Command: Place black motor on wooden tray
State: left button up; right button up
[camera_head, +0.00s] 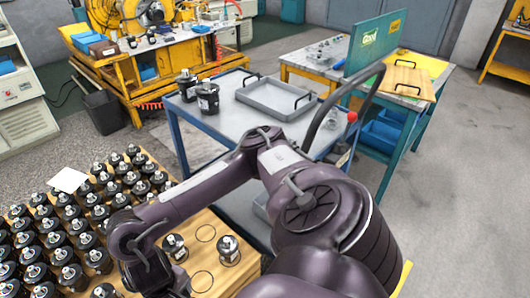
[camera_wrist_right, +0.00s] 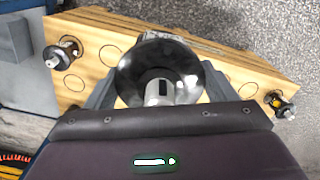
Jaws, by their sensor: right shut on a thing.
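My right gripper (camera_wrist_right: 158,82) is shut on a black motor (camera_wrist_right: 158,62) with a silver shaft, its two fingers on either side of it in the right wrist view. The wooden tray (camera_wrist_right: 105,30), with printed circles, shows behind the motor; I cannot tell whether the motor touches it. Two other black motors stand on the tray, one at the left (camera_wrist_right: 66,50) and one at the right (camera_wrist_right: 280,104). In the head view the wooden tray (camera_head: 242,279) lies at bottom centre. My right arm hides the held motor there. My left gripper is not in view.
Many black motors (camera_head: 70,235) stand in rows at the left. A blue cart (camera_head: 222,135) carries a grey tray (camera_head: 280,97) and two black motors (camera_head: 207,98). Empty circles (camera_head: 202,281) show on the wooden tray. A yellow workstation stands behind.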

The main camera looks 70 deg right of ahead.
aim_at(410, 80)
jog(key=z, duration=2.95)
jog(key=i+z, duration=0.1)
jog(key=z, duration=0.25)
jog(key=i+z, duration=0.15)
jog(key=z, duration=0.2)
jog(key=i+z, duration=0.1)
jog(key=z, duration=0.25)
jog(key=i+j, duration=0.15)
jog(key=i, duration=0.25)
jog(key=i+j, duration=0.2)
jog(key=i, duration=0.25)
jog(key=i+j, duration=0.15)
jog(key=i, duration=4.3)
jog(key=i+l+u, duration=0.1)
jog(key=i+u, duration=0.15)
jog(key=i, duration=0.2)
jog(key=i+l+u, duration=0.25)
jog(key=i, duration=0.15)
jog(key=j, duration=0.1)
